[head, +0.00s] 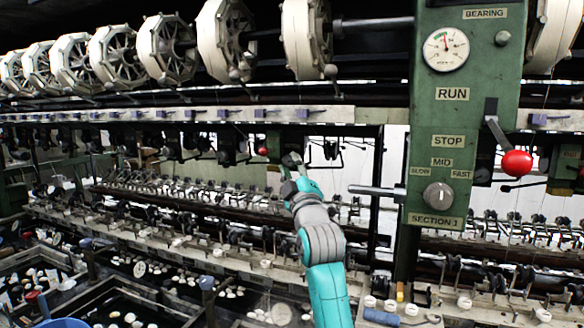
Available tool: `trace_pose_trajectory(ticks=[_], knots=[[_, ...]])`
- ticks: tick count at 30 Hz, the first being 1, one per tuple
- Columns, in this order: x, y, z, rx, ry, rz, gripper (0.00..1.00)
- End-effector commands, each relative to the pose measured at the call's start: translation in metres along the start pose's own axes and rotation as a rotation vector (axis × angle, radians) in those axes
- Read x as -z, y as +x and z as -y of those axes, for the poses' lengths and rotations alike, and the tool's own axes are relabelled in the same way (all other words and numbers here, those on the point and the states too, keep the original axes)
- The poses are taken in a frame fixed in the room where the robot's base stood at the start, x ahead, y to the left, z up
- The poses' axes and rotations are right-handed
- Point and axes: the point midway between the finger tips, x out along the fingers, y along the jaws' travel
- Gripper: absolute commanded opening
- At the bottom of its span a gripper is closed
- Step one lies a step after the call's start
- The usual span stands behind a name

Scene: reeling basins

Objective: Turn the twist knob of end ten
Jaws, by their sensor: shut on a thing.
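My teal and grey arm reaches up from the bottom centre. Its gripper (292,162) is at the row of small end fittings under the pale rail, right of a small red ball (263,151). The gripper is small in this view and its jaws are closed on a small part, taken to be the twist knob, which they mostly hide. I cannot read any end number there.
A green control panel (420,120) with gauge, speed knob (438,196) and red-ball lever (516,163) stands right of my arm. A metal bar (375,191) juts left from it. White reels (168,48) line the top; basins (130,300) lie lower left.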

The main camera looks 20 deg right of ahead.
Motion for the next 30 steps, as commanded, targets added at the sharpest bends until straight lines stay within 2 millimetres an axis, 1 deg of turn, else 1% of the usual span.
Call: trace_pose_trajectory(ticks=[6, 15, 16, 17, 18, 30], knots=[[-0.0007, -0.0003, 0.002, -0.042, 0.041, -0.002, 0.0], [-0.0007, -0.0004, 0.002, -0.044, 0.044, -0.002, 0.0], [-0.0007, -0.0004, 0.002, -0.044, 0.044, -0.002, 0.4], [-0.0007, -0.0004, 0.0019, -0.044, 0.044, -0.002, 0.48], [-0.0007, -0.0004, 0.0019, -0.044, 0.044, -0.002, 0.58], [-0.0004, -0.0001, 0.0006, -0.036, 0.036, -0.001, 0.58]])
